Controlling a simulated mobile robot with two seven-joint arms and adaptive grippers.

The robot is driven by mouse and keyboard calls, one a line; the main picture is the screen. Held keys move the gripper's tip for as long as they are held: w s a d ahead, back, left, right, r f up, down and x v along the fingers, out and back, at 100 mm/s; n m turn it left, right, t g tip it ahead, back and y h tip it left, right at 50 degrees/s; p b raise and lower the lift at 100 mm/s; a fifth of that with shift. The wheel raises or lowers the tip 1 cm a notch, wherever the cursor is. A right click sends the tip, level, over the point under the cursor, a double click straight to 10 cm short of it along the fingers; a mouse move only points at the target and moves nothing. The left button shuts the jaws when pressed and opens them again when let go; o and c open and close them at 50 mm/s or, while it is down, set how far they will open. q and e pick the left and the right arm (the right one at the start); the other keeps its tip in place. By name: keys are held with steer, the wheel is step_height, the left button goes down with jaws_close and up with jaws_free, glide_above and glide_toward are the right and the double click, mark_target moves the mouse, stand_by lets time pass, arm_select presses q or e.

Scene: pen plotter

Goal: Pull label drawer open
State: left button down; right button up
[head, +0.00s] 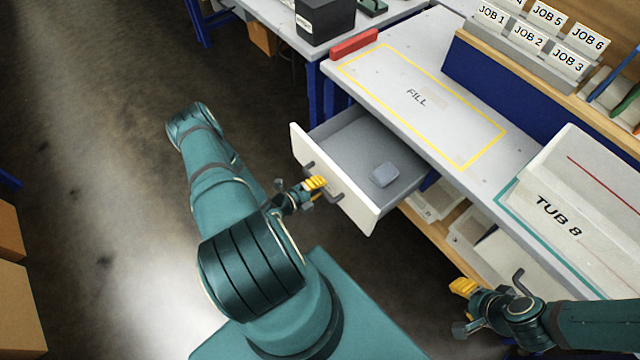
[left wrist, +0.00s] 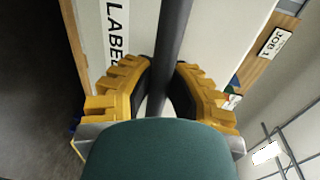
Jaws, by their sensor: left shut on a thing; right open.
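The label drawer (head: 350,202) is pulled well out from under the bench, and its grey inside shows. A small blue-grey block (head: 384,175) lies on its floor. My left gripper (head: 316,184) is at the drawer front. In the left wrist view the yellow fingers (left wrist: 162,95) are shut around the dark bar handle (left wrist: 173,40). Beside the bar is the white front with a sign reading "LABE" (left wrist: 117,45); the rest of the word is hidden. My right gripper (head: 463,286) is open and empty, low at the right, apart from the drawer.
The bench top has a yellow-outlined FILL area (head: 440,100) and a red block (head: 354,44) at its corner. A white tub marked TUB 8 (head: 585,190) stands to the right. A shelf with papers (head: 436,203) is below.

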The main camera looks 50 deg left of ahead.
arm_select(q)
steer(key=c, duration=0.9)
jaws_free()
steer(key=v, duration=1.2)
